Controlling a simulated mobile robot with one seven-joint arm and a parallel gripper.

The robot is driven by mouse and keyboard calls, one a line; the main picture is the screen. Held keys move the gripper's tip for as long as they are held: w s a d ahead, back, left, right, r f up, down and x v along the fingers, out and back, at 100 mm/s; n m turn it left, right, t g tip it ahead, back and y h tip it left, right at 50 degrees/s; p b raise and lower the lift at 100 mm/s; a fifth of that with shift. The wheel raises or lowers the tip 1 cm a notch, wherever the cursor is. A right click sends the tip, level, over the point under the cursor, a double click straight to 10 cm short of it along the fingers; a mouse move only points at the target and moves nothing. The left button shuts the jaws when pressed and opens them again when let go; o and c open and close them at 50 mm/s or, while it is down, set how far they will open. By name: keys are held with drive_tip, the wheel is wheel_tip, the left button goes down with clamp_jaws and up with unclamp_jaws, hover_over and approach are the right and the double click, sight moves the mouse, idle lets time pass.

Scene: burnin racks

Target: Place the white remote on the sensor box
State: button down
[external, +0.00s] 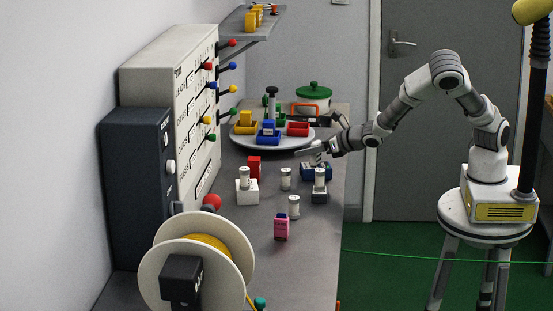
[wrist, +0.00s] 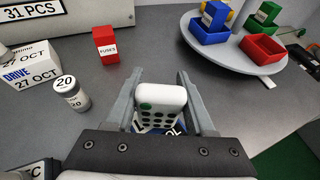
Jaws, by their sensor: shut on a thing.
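The white remote (wrist: 160,102) shows in the wrist view, with dark buttons and a green round mark. It is held between the two fingers of my gripper (wrist: 158,84), which is shut on it.
A red FUSES box (wrist: 106,44), a white DRIVE box (wrist: 30,68) and a small canister (wrist: 71,93) stand left of my gripper. A round tray (wrist: 222,58) with coloured bins is behind.

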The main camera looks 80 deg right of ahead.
drive_tip(key=shift+f, duration=0.15)
drive_tip(key=shift+c, duration=1.3)
unclamp_jaws()
